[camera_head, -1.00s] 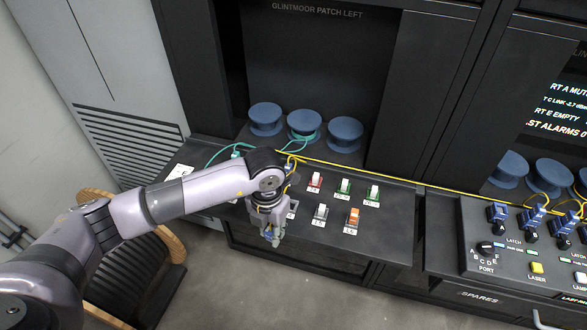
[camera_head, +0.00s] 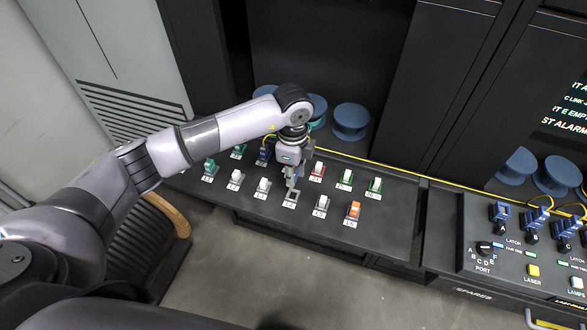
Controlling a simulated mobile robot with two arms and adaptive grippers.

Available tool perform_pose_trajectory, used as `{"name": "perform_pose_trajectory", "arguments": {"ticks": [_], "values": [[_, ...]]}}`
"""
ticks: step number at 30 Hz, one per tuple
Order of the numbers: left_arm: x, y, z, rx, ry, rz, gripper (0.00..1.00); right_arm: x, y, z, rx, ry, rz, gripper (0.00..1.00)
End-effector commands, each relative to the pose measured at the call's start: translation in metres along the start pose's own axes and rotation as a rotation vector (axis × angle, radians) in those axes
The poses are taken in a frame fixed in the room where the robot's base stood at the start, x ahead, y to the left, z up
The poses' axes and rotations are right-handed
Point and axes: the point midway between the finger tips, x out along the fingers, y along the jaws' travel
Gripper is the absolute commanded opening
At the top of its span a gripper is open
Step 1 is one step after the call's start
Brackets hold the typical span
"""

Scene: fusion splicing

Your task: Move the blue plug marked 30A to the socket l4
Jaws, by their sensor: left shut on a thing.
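My left gripper (camera_head: 291,182) points down over the front row of the sloped panel and is shut on a small blue plug, mostly hidden between its fingers. The plug's marking cannot be read. Directly below the fingertips is socket l4 (camera_head: 290,199), a grey frame with a white label, between a white plug on its left and another on its right. I cannot tell whether the held plug touches the socket. Another blue plug (camera_head: 263,156) stands in the back row, left of the gripper. My right gripper is not in view.
Blue spools (camera_head: 350,122) and a yellow cable (camera_head: 385,167) lie behind. A second console (camera_head: 510,265) stands at right.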

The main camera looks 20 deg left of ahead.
Motion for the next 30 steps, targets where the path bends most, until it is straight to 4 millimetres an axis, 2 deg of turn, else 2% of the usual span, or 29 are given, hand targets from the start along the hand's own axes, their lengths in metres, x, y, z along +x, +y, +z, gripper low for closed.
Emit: {"name": "perform_pose_trajectory", "arguments": {"ticks": [18, 30], "values": [[0.051, 0.001, 0.000, 0.004, 0.000, 0.001, 0.04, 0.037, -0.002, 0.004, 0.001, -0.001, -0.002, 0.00], [0.054, 0.001, 0.000, 0.004, 0.000, 0.000, 0.04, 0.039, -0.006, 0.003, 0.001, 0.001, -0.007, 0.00]]}}
